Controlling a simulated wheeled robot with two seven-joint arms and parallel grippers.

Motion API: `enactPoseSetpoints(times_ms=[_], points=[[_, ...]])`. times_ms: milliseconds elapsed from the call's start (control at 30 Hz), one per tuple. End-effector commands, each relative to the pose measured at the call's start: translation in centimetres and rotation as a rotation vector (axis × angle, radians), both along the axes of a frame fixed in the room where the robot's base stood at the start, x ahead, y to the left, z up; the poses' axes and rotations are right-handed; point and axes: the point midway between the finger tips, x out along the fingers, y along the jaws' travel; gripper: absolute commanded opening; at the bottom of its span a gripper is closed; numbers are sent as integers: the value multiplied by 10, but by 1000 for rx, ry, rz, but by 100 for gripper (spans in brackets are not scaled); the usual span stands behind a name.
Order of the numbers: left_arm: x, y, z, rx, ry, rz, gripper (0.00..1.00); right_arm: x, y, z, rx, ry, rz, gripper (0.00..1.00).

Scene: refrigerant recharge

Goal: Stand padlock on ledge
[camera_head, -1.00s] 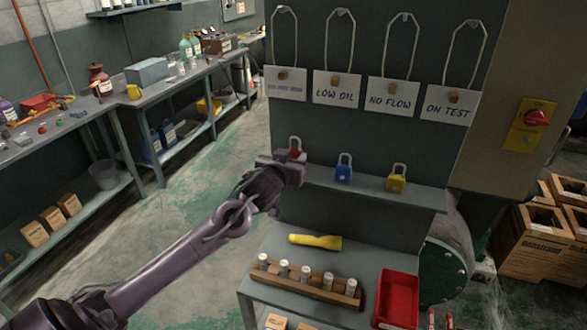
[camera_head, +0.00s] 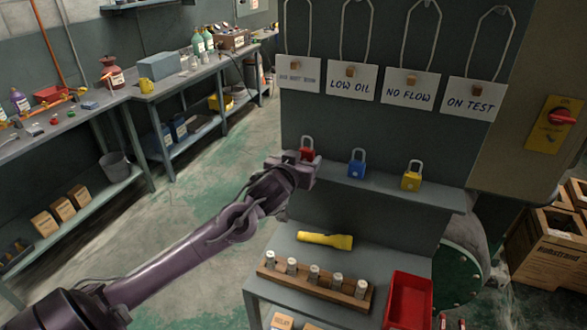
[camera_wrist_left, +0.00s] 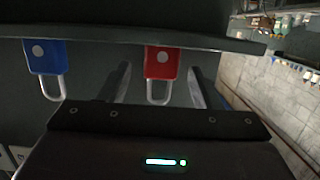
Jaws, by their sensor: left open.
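A red padlock (camera_head: 307,154) stands upright, shackle up, on the left end of the grey ledge (camera_head: 400,193). A blue padlock (camera_head: 357,165) and a yellow padlock (camera_head: 411,178) stand on the same ledge to its right. My left gripper (camera_head: 301,168) is at the ledge's left end, its jaws at the red padlock. The inverted left wrist view shows the red padlock (camera_wrist_left: 162,63) between the two spread fingers (camera_wrist_left: 158,88), with gaps on both sides. The blue padlock (camera_wrist_left: 45,65) is outside the fingers there. My right gripper is not in view.
Tags hang on wire loops above the ledge, including a LOW OIL tag (camera_head: 351,79). Below are a yellow flashlight (camera_head: 325,239), a wooden rack (camera_head: 312,284) of several vials and a red tray (camera_head: 408,300). A workbench (camera_head: 150,95) stands at the left.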

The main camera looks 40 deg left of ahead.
Motion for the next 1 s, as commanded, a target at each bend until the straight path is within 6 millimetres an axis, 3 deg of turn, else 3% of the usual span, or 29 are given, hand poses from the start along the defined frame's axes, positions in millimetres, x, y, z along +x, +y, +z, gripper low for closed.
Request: enactPoseSetpoints(times_ms=[300, 500, 700, 1000], points=[[-60, -15, 9, -2, 2, -2, 58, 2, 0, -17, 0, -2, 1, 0], [-90, -22, 17, -1, 1, -1, 58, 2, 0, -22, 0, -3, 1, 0], [-102, -24, 21, 1, 0, 1, 58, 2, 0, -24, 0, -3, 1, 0], [-103, -25, 22, 1, 0, 1, 58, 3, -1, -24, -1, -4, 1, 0]])
